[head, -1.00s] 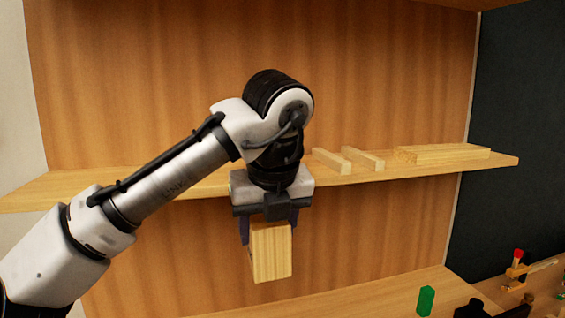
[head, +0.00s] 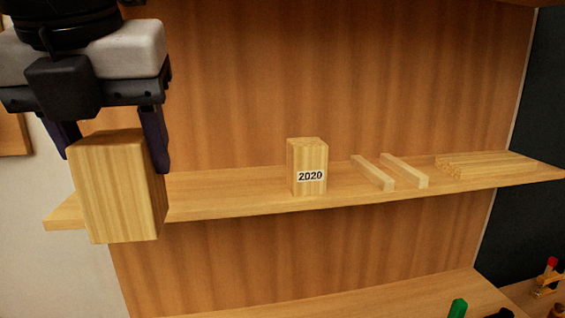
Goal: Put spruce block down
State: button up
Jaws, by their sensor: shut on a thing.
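My gripper (head: 112,140) is at the left of the head view, fingers pointing down, shut on a pale wooden block, the spruce block (head: 120,195). The block hangs upright in front of the left end of the wooden shelf (head: 230,187) and hides part of it. I cannot tell how far it is from the shelf. A second pale block (head: 307,158) with a "2020" label stands upright on the shelf, to the right of my gripper and apart from it.
Two thin light strips (head: 373,172) lie side by side on the shelf, right of the labelled block. A bundle of sticks (head: 487,165) lies at the right end. Bare shelf shows between the held block and the labelled one. A lower surface (head: 400,300) holds a green object (head: 458,308).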

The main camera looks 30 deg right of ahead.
jog(key=w+d+p, duration=0.1)
jog(key=w+d, duration=0.3)
jog(key=w, duration=0.5)
jog(key=w+d, duration=0.3)
jog(key=w, duration=0.5)
jog(key=x, duration=0.4)
jog(key=s+x, duration=0.1)
jog(key=x, duration=0.1)
jog(key=shift+a+f, duration=0.1)
jog(key=shift+f, duration=0.15)
jog(key=shift+w+f+p, duration=0.3)
jog(key=shift+f+p, duration=0.15)
jog(key=shift+p, duration=0.05)
jog(key=shift+f, duration=0.1)
jog(key=o, duration=0.9)
jog(key=shift+o, duration=0.8)
